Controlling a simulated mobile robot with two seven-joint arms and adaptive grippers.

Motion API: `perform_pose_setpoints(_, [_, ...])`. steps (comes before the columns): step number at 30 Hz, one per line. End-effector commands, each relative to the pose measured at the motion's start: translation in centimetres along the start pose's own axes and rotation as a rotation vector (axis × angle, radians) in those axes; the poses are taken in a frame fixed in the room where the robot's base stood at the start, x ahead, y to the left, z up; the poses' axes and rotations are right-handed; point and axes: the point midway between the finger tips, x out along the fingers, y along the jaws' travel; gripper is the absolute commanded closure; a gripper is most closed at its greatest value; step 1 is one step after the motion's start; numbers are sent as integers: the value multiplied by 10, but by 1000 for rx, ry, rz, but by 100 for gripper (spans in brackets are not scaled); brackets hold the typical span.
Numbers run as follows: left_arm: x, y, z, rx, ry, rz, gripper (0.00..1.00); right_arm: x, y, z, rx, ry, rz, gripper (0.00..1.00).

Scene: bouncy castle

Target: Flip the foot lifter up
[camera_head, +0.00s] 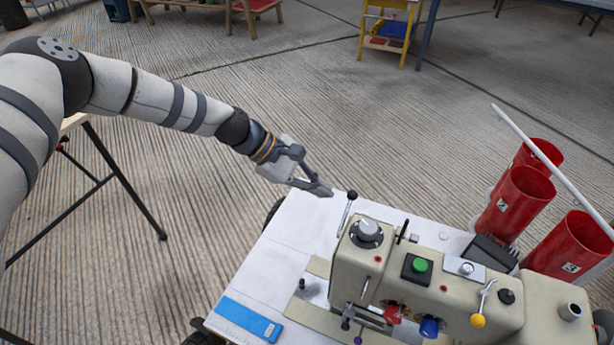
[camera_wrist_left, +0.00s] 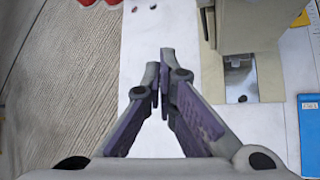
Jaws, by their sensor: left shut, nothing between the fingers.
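A beige sewing machine (camera_head: 440,296) stands on a white table at the lower right. A thin lever with a black ball (camera_head: 351,195) rises at its back left corner. A short lever with a yellow ball (camera_head: 478,320) hangs on its front side. I cannot tell for certain which lever is the foot lifter. My left gripper (camera_head: 328,190) is shut and empty, just left of the black ball. I cannot tell whether they touch. In the left wrist view its fingertips (camera_wrist_left: 163,76) meet above the white table, left of the machine body (camera_wrist_left: 250,25). My right gripper is out of view.
Red numbered cups (camera_head: 515,203) and a slanted white rod (camera_head: 550,165) stand at the right. A blue item (camera_head: 248,319) lies on the white table's (camera_head: 285,245) front left. The table's left part is mostly clear. A yellow stand (camera_head: 386,30) is far behind.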

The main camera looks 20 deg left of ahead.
Motion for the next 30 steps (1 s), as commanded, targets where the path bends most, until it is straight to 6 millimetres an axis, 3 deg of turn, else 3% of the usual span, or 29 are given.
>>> perform_pose_setpoints(3, [28, -3, -2, -3, -1, -5, 100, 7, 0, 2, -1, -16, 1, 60])
perform_pose_setpoints(6, [15, 4, 22, 8, -2, 6, 100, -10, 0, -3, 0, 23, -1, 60])
perform_pose_setpoints(11, [10, 4, 37, 6, -1, 6, 100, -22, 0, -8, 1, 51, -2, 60])
perform_pose_setpoints(24, [12, 0, 38, 1, 0, 0, 100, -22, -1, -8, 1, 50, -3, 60])
perform_pose_setpoints(30, [14, 8, 36, 22, 0, 26, 100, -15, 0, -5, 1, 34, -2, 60])
